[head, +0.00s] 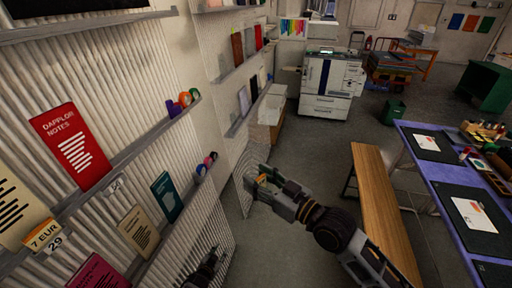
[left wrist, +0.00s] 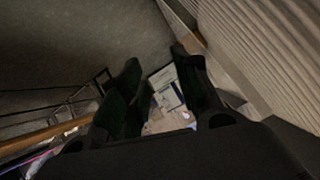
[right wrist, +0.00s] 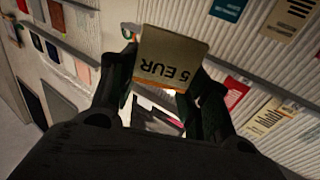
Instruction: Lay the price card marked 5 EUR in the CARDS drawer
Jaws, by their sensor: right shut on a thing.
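The price card marked 5 EUR (right wrist: 170,58) is in my right gripper (right wrist: 165,85), its print upside down in the right wrist view. In the head view my right gripper (head: 262,180) is in front of the ribbed wall, and only a small orange part of the card shows. My left gripper (head: 208,268) is low at the bottom edge of the head view. In the left wrist view its fingers (left wrist: 155,58) stand apart with nothing between their tips. I cannot make out a drawer marked CARDS in any view.
A 7 EUR card (head: 43,236) stands on the wall shelf at the left, among booklets such as a red one (head: 70,145). A wooden bench (head: 385,215) and a purple-edged table (head: 450,190) are at the right. Grey floor (head: 300,155) lies between wall and bench.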

